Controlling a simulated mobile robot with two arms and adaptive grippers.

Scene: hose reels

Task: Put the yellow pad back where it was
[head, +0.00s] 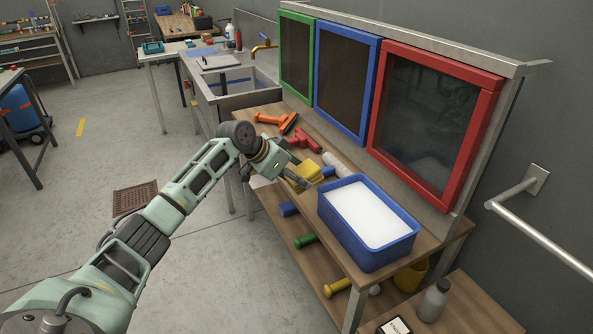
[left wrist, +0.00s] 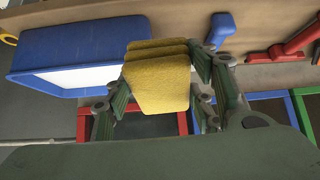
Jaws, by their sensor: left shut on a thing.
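The yellow pad (head: 309,171) is between the fingers of my left gripper (head: 301,181), above the wooden bench and just left of the blue tub. In the left wrist view the pad (left wrist: 160,85) is clamped between the two fingers (left wrist: 158,75), with a finger on each side and ridged layers at its top edge. The blue tub (head: 345,231), filled with white, stands on the bench's near end; it also shows in the left wrist view (left wrist: 85,35). The pad looks clear of the tub. My right gripper is not in view.
Red (head: 302,141) and orange (head: 269,118) tools and a pale roll (head: 336,163) lie on the bench. Green (head: 296,60), blue (head: 347,75) and red (head: 435,120) framed panels stand behind. A lower shelf holds several coloured tools. A metal rail (head: 540,242) is at right.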

